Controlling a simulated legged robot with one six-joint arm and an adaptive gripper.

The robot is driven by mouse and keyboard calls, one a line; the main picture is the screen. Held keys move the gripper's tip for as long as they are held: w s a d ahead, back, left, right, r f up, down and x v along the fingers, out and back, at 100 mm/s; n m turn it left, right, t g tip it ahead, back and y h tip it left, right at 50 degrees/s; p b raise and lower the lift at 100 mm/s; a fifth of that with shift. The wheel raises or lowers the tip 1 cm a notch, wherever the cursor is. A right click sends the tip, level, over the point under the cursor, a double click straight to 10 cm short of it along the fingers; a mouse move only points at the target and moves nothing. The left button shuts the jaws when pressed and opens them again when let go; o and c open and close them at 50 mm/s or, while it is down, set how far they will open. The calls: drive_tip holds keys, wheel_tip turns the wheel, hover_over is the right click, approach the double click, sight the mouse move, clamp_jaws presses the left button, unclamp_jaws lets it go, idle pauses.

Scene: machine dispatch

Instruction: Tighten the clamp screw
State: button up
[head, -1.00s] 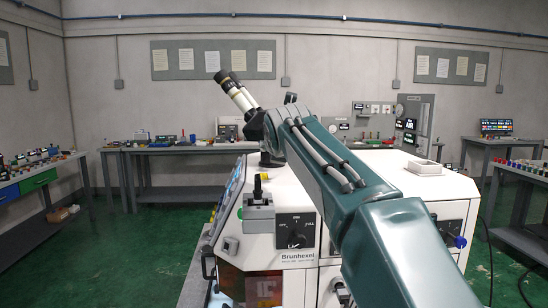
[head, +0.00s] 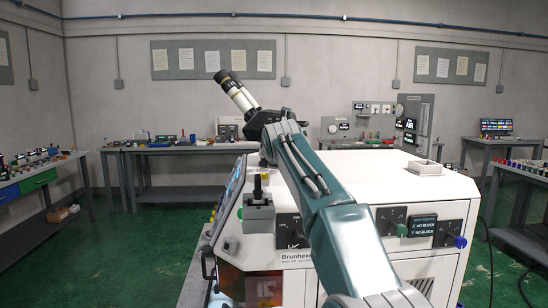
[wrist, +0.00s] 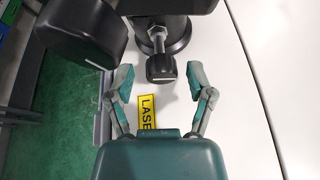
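The clamp screw (wrist: 161,68) shows in the wrist view as a dark knob on a metal shank, at the black base of the microscope. The microscope (head: 240,95) stands on the white machine's top in the head view, its pale tubes tilted up to the left. My gripper (wrist: 160,80) is open, one finger on each side of the screw's knob, with gaps visible on both sides. I cannot tell their height relative to the knob. In the head view my arm hides the screw and most of my gripper.
A yellow laser label (wrist: 147,111) lies on the white machine top (head: 385,165) below the screw. A large black rounded part (wrist: 82,45) is close to my left finger in the wrist view. A joystick box (head: 258,208) stands at the machine's front left.

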clamp_jaws()
drive_tip(key=shift+m, duration=0.3)
drive_tip(key=shift+d+m+y, duration=0.15)
drive_tip(key=shift+m+y, duration=0.85)
drive_tip(key=shift+m, duration=0.2)
drive_tip(key=m+y, duration=0.1)
drive_tip(key=m, duration=0.2)
drive_tip(key=shift+d+f+t+y, duration=0.1)
drive_tip(key=shift+f+t+y, duration=0.05)
drive_tip(key=shift+t+y, duration=0.2)
drive_tip(key=m+t+y, duration=0.1)
drive_tip(key=m+y, duration=0.1)
drive_tip(key=m, duration=0.1)
drive_tip(key=shift+f+m, duration=0.15)
drive_tip(key=shift+m, duration=0.15)
drive_tip(key=shift+f+m+t+y, duration=0.2)
drive_tip(key=shift+m+t+y, duration=0.25)
drive_tip(key=shift+m, duration=1.15)
drive_tip(key=shift+w, duration=0.1)
